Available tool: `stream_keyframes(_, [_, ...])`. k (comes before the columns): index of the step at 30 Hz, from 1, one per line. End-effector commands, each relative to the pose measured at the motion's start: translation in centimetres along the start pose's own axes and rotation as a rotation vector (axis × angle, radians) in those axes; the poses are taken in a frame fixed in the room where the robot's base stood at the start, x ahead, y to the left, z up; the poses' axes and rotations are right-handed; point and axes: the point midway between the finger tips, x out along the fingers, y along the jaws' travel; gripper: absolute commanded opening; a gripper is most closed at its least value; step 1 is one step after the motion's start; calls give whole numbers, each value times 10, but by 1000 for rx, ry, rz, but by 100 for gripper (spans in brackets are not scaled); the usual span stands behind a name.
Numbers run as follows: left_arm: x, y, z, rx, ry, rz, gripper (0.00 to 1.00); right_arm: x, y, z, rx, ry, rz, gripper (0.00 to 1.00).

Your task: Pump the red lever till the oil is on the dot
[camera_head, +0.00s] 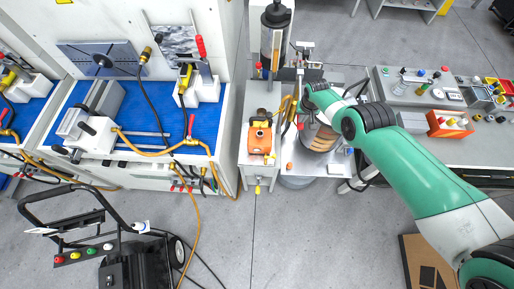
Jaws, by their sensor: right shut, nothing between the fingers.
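My right arm comes in from the right, and its gripper (301,62) is at the far end, beside a dark upright cylinder (275,38) over the middle stand. The gripper is small here; it is shut with nothing held. A red-handled lever (201,47) stands upright on the left bench, well to the left of my gripper. Small red parts also show near the cylinder, too small to identify as a lever. The oil level and the dot cannot be made out. My left gripper is out of view.
An orange unit (260,137) sits on the narrow white cabinet (257,98). A blue-topped bench (160,109) with hoses is at left, a black cart (128,262) at lower left. A grey table (462,150) with small parts is at right. Middle floor is mostly clear.

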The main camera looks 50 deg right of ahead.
Motion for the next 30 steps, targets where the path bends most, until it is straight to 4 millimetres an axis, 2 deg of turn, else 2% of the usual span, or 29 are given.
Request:
stream_keyframes(1, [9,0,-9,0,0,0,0,-12,0,-3,0,1,0,0])
stream_keyframes(3, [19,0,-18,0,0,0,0,-25,0,-5,0,1,0,0])
stream_keyframes(19, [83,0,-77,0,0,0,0,-111,0,-23,0,1,0,0])
stream_keyframes(22, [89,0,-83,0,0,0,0,-119,0,-24,0,1,0,0])
stream_keyframes(30, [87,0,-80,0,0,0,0,-116,0,-24,0,1,0,0])
